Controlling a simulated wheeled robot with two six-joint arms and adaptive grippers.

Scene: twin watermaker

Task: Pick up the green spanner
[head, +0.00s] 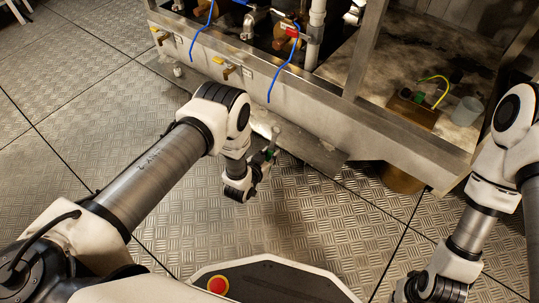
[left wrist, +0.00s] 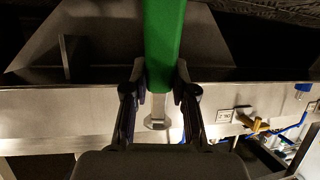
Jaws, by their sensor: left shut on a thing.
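The green spanner (left wrist: 165,42) is held in my left gripper (left wrist: 160,80). In the left wrist view its green handle stands between the two fingers, with a bare metal end (left wrist: 157,113) showing below them. In the head view my left gripper (head: 264,168) is beside the front edge of the metal frame, and only a small green part of the spanner (head: 269,154) and a grey end above it show. My right arm is at the right of the head view, but its gripper is out of the picture.
A metal-framed machine (head: 325,122) with blue hoses and valves with yellow handles stands ahead. A low metal ledge (head: 312,151) runs along its foot. On its right deck are a brown box (head: 412,110) and a translucent cup (head: 467,111). The patterned floor (head: 80,120) at left is clear.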

